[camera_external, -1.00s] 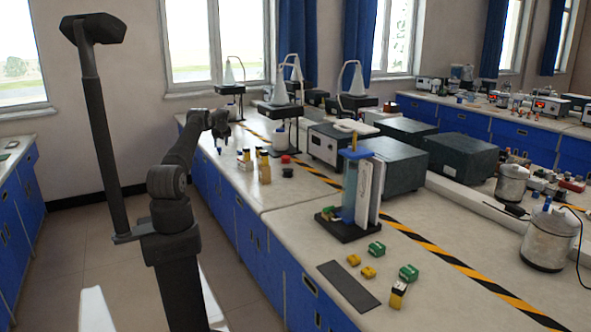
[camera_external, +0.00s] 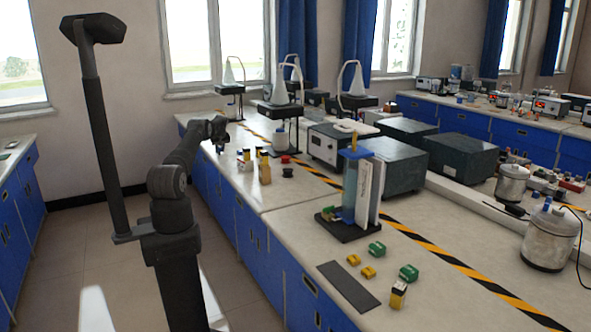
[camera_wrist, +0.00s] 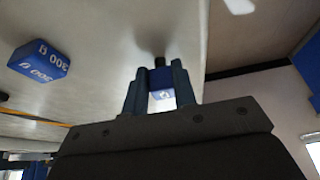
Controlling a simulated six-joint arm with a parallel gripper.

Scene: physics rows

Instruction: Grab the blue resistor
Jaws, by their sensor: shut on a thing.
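My gripper (camera_wrist: 160,84) is shut on a small blue block, the blue resistor (camera_wrist: 160,77), in the wrist view. The block sits between the two fingers, and one pale face with a small mark shows; most of it is hidden. A second blue block (camera_wrist: 39,61) with white "300" lettering lies on the bench to the left of my gripper, apart from it. In the external view my gripper (camera_external: 220,143) is small and dark, low over the far left bench edge, and its fingers are too small to make out.
A rack-like device (camera_external: 352,200), green blocks (camera_external: 376,249) and yellow blocks (camera_external: 368,272) are on the near bench. The bench edge is close beside my gripper.

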